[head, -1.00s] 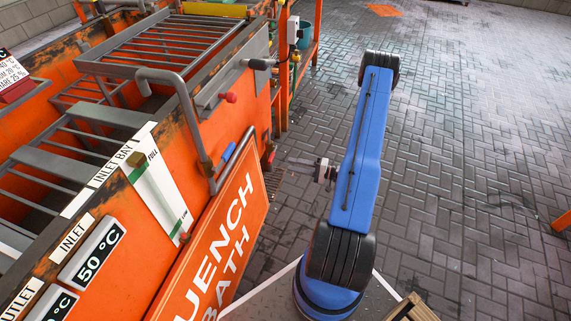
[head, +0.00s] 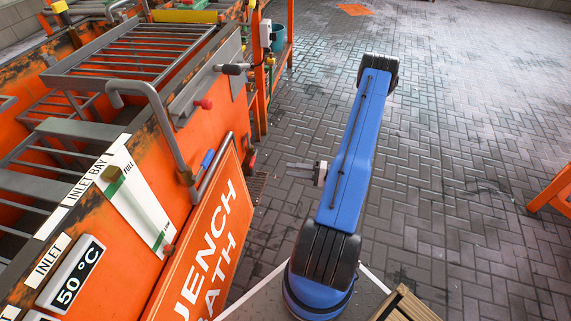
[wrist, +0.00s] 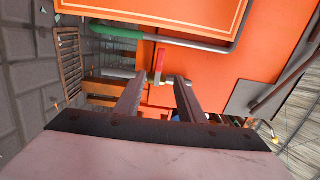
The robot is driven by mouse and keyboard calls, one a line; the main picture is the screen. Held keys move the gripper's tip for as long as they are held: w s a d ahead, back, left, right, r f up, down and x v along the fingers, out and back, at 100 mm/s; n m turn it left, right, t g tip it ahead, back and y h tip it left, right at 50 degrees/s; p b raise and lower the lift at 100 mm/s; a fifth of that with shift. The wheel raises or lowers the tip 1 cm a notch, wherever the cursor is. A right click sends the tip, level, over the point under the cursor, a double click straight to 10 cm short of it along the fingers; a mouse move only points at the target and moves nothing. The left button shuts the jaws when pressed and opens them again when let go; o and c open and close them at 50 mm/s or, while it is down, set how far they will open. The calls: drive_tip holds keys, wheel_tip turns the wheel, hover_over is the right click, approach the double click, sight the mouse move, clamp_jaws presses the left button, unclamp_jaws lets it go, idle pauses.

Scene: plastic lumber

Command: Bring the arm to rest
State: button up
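My blue arm stands upright in the middle of the head view, bent over at its top. A red-handled valve (wrist: 160,62) shows beyond the fingertips, in the background.
The quench bath has a bent grey pipe handle (head: 152,100) and slatted racks (head: 125,50) on top. An orange frame (head: 552,190) stands at the right edge. A wooden slatted thing (head: 405,305) is at the bottom. Paved floor (head: 450,110) is open behind and right.

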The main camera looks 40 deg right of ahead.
drive_tip(key=a+r+n+g, duration=0.4)
drive_tip(key=a+r+g, duration=0.3)
drive_tip(key=a+r, duration=0.5)
drive_tip(key=a+r+n+g, duration=0.5)
drive_tip(key=a+r, duration=0.4)
drive_tip(key=r, duration=0.7)
drive_tip(key=s+a+r+t+h, duration=0.1)
drive_tip(key=s+a+r+h, duration=0.2)
drive_tip(key=s+r, duration=0.3)
drive_tip(key=s+a+r+h, duration=0.3)
drive_tip(key=s+r+h, duration=0.1)
drive_tip(key=s+r, duration=0.3)
drive_tip(key=s+a+r+n+t+h, duration=0.1)
drive_tip(key=s+a+r+h, duration=0.2)
drive_tip(key=s+r, duration=0.3)
drive_tip(key=shift+s+a+r+t+h, duration=0.25)
drive_tip(key=shift+s+h, duration=0.25)
drive_tip(key=shift+s, duration=0.75)
drive_tip(key=shift+d, duration=0.1)
